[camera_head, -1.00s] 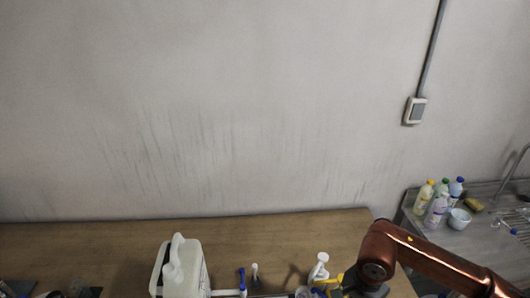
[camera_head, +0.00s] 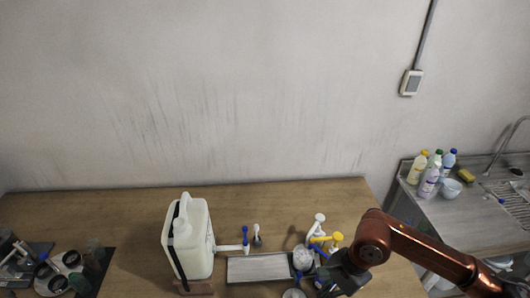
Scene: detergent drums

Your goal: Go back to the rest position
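My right arm comes in from the right in copper links. Its dark gripper (camera_head: 335,282) hangs low over the table, close to several pump and cap tops. The gripper's fingers are too small and dark to tell whether they are open or shut. My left gripper does not show. A white detergent drum (camera_head: 195,240) with a handle and a dark strap stands upright left of the middle, with a blue-and-white tap (camera_head: 244,243) on its right side.
The wooden table (camera_head: 120,215) is clear along its back. A grey tray (camera_head: 262,268) lies right of the drum. White and yellow pump tops (camera_head: 330,240) stand by my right gripper. Dark-based items (camera_head: 60,272) crowd the left front. Bottles (camera_head: 430,175) stand by the sink at right.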

